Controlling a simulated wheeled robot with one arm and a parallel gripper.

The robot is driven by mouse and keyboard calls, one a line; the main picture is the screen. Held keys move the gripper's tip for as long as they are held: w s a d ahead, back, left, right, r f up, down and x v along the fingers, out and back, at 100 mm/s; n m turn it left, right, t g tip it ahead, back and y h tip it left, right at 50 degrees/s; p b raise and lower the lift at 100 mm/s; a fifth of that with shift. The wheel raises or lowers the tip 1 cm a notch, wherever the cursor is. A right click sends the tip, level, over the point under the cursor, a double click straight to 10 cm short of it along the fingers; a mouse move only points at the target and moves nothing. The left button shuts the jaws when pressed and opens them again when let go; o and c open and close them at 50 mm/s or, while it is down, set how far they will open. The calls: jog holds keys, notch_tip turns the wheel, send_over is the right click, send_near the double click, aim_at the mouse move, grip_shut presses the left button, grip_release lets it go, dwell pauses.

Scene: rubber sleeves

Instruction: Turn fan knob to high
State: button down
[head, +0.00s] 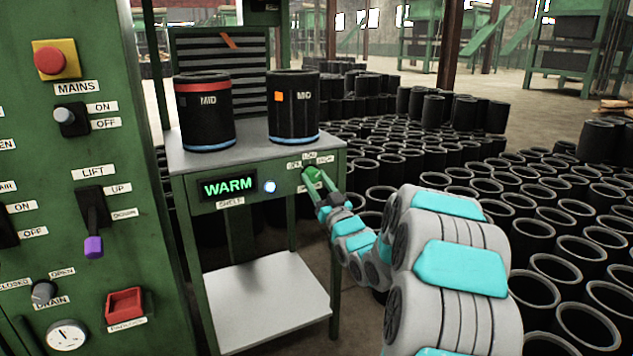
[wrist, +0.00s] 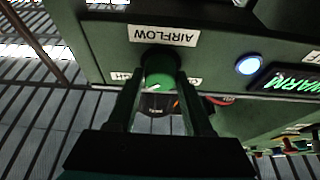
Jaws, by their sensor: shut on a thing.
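The fan knob (head: 313,174) is a green knob on the front of the metal stand, right of the lit WARM display. Small labels around it read OFF, LOW and what looks like HIGH. My gripper (head: 316,184) reaches it from the lower right. In the wrist view, which is upside down, the knob (wrist: 160,68) sits between my two fingers, shut on it, under the AIRFLOW label (wrist: 163,35). A short white mark on the knob face is slanted, between the labels at left and right; its exact setting is hard to tell.
The stand top (head: 255,155) holds two black sleeves, one with a red band (head: 205,112) and one with an orange square (head: 293,107). A green control panel (head: 90,150) stands at left. Many black sleeves (head: 480,190) crowd the floor at right.

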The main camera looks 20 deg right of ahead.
jog(key=shift+c, duration=1.6)
grip_release()
jog(key=v, duration=0.8)
jog(key=shift+b, duration=0.3)
jog(key=shift+w+a, duration=0.1)
jog(key=shift+a, duration=0.05)
